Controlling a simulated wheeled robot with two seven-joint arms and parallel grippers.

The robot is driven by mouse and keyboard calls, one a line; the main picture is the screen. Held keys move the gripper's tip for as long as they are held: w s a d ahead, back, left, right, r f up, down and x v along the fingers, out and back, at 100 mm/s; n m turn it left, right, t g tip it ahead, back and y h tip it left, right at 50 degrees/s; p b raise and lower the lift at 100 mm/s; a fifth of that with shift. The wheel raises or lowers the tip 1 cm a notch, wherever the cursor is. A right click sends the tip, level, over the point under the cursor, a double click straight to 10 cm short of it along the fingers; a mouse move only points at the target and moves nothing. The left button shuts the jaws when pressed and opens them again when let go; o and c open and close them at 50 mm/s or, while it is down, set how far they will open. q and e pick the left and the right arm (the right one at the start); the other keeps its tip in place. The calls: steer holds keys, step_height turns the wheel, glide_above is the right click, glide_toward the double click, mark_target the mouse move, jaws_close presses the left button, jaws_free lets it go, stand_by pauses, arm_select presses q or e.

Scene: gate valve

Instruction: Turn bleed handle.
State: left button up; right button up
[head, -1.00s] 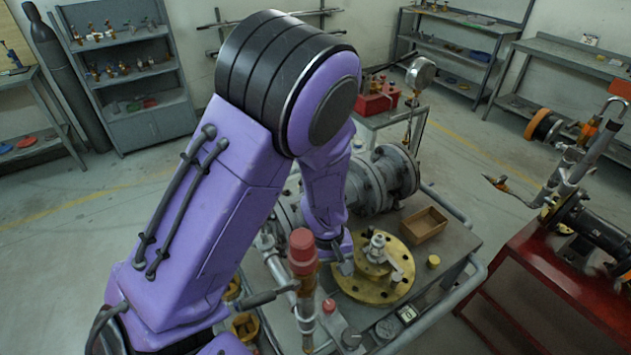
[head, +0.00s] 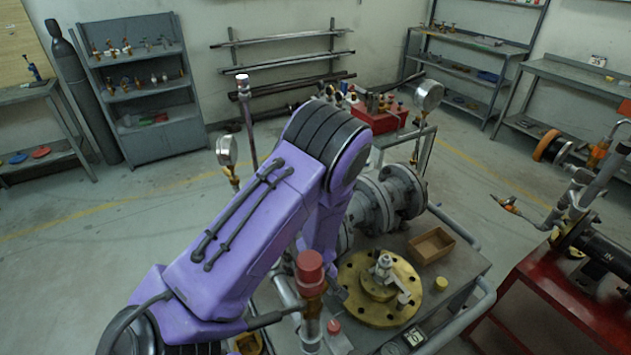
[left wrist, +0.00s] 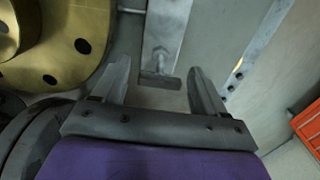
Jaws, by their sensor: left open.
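My left gripper is open and empty in the left wrist view (left wrist: 160,68). Between and just beyond its fingertips is a grey flat metal bar (left wrist: 166,28) with a small rounded stud and a short plate at its near end. I cannot tell for certain whether this is the bleed handle. No contact with the fingers is visible. A yellow bolted flange (left wrist: 68,72) lies left of the gripper; in the head view it sits on the cart (head: 380,290) with a silver fitting (head: 385,265) on top. My purple forearm and a red-capped post (head: 310,272) mostly hide the gripper there.
A grey flanged valve body (head: 385,203) stands behind the yellow flange. An open brown box (head: 431,246) and a yellow cap (head: 441,284) lie right of it. Pressure gauges (head: 227,151) (head: 429,95) stand around the cart. A red bench (head: 545,290) is at right, with floor between.

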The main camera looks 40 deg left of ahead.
arm_select(q)
steer(key=c, duration=1.1)
steer(key=shift+o, duration=0.2)
steer(key=shift+n, duration=0.3)
steer(key=n, duration=0.3)
steer(key=shift+w+n, duration=0.1)
steer(key=shift+n, duration=0.2)
steer(key=n, duration=0.8)
steer(key=shift+r+n, duration=0.1)
steer(key=shift+n, duration=2.3)
